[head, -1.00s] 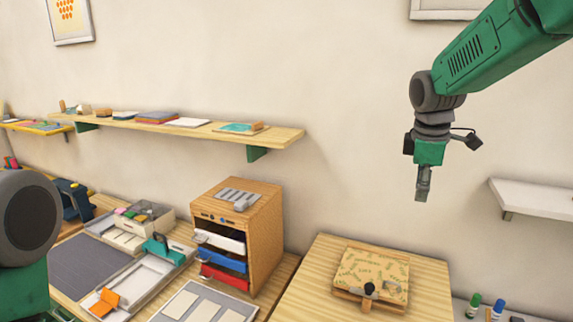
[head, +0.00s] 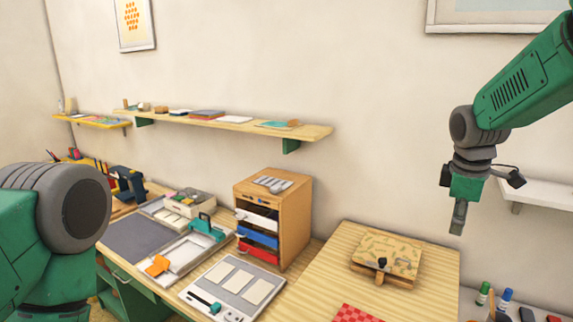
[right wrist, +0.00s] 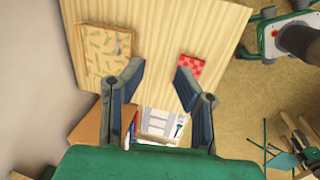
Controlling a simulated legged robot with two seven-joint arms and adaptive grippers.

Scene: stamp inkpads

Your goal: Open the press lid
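A low wooden box with a leaf-patterned lid (head: 392,250) and a dark knob (head: 382,263) at its front looks like the press. It lies on the light wood table (head: 310,290), lid down flat. It also shows in the right wrist view as the patterned lid (right wrist: 104,50) at upper left. My right gripper (head: 457,230) hangs pointing down, up and to the right of the press in the head view, touching nothing. In the right wrist view its fingers (right wrist: 159,68) are spread apart with nothing between them. My left arm shows at the left edge, but its gripper is out of view.
A red checkered pad (head: 357,314) lies at the table's front. A wooden drawer cabinet (head: 295,215) stands left of it, beside a white tray with a teal-handled tool (head: 207,228). Bottles (head: 505,298) stand at lower right. The table around the press is mostly clear.

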